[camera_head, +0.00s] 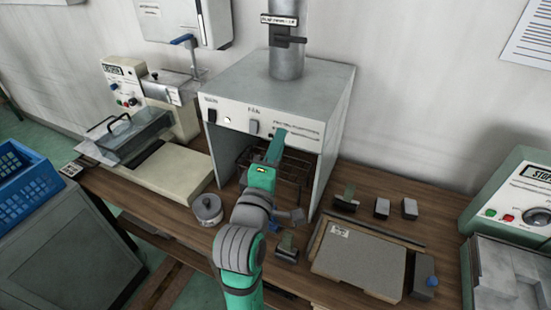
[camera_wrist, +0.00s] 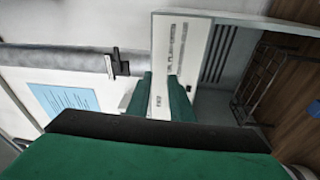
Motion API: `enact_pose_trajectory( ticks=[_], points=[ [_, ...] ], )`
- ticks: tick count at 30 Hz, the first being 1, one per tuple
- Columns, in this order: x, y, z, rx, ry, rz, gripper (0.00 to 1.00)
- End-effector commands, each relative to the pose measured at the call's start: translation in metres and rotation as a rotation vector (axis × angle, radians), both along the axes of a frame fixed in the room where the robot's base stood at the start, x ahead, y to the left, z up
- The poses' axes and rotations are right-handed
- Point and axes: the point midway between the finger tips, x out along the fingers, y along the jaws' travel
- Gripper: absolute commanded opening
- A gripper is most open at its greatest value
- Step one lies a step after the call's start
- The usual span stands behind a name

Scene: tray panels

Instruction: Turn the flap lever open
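The flap lever (camera_head: 290,39) is a black handle on the grey vertical pipe (camera_head: 286,62) above the metal cabinet. Its handle points right, crosswise to the pipe, below a small label that seems to start with "FLAP". In the wrist view the lever (camera_wrist: 118,66) shows at left on the pipe (camera_wrist: 50,58), which runs sideways there. My gripper (camera_head: 279,136) is in front of the cabinet's upper front panel, below the lever and apart from it. In the wrist view its two green fingers (camera_wrist: 160,92) stand apart with nothing visible between them.
The cabinet (camera_head: 290,85) has switches on its front and a wire rack inside its open front. A wall box with a blue handle (camera_head: 183,39) hangs left of the pipe. The space right of the pipe looks clear.

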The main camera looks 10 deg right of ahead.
Motion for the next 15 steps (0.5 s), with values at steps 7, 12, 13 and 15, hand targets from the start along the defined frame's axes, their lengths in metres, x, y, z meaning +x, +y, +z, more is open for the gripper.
enact_pose_trajectory(
  ticks=[7, 12, 13, 15],
  points=[
    [-0.004, 0.005, -0.028, 0.026, -0.006, 0.037, 0.2],
    [-0.006, 0.007, -0.035, 0.036, -0.011, 0.049, 0.2],
    [-0.006, 0.007, -0.036, 0.036, -0.011, 0.05, 0.2],
    [-0.006, 0.008, -0.037, 0.038, -0.011, 0.051, 0.2]
  ],
)
